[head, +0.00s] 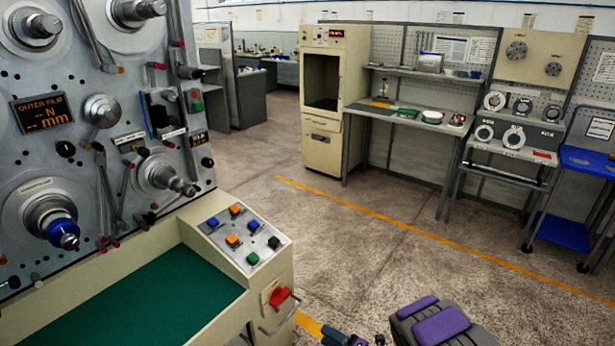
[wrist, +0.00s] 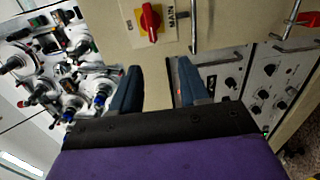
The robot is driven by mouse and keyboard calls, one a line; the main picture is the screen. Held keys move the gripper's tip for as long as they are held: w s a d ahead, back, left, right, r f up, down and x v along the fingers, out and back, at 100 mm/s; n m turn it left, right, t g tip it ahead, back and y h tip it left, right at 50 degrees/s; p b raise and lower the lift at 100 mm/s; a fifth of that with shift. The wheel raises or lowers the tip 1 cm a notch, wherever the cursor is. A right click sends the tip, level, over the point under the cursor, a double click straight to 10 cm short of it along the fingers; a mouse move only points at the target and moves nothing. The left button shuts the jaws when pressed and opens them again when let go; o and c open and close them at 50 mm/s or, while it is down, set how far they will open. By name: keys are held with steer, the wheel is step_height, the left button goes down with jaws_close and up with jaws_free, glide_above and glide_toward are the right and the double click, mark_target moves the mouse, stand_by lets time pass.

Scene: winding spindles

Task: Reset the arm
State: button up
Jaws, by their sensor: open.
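My gripper (wrist: 157,82) shows in the wrist view as two dark blue-grey fingers, spread apart with nothing between them. Beyond and above the fingers is a beige panel with a red rotary switch (wrist: 150,18) labelled MAIN. The fingers look apart from it. My purple and dark grey arm parts show along the bottom of the head view; the fingertips cannot be made out clearly there.
The winding machine (head: 85,190) with its spindles stands at the left, with a button console (head: 240,235) and red switch (head: 280,296) at its corner. A beige cabinet (head: 325,140) and workbenches (head: 410,120) line the back. Open concrete floor (head: 370,225) lies between.

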steer(key=w+d+r+m+h, duration=0.3)
steer(key=w+d+h, duration=0.15)
steer(key=d, duration=0.45)
steer(key=w+d+r+m+h, duration=0.35)
steer(key=d+h, duration=0.25)
steer(key=d, duration=0.2)
steer(key=s+d+r+m+g+h, duration=0.2)
steer(key=s+d+r+m+h, duration=0.3)
steer(key=d+r+m+h, duration=0.5)
steer(key=s+a+r+m+g+y, duration=0.1)
steer(key=s+a+r+m+g, duration=0.2)
steer(key=s, duration=0.5)
steer(key=s+a+r+m+g+y, duration=0.1)
steer(key=s+a+r+m+g, duration=0.1)
steer(key=s+r+m, duration=0.4)
steer(key=s+a+r+m+g+y, duration=0.1)
steer(key=s+a+g, duration=0.1)
steer(key=s+a, duration=0.3)
steer(key=s+a+m+g+y, duration=0.1)
steer(key=s+a, duration=0.4)
steer(key=s, duration=0.7)
steer(key=s+a+r+m+g+y, duration=0.1)
steer(key=s+a+g+y, duration=0.1)
steer(key=s+a, duration=0.4)
steer(key=s+y, duration=0.1)
steer(key=s, duration=0.2)
steer(key=shift+r+g, duration=0.3)
steer(key=shift+g, duration=0.1)
steer(key=shift+a, duration=0.15)
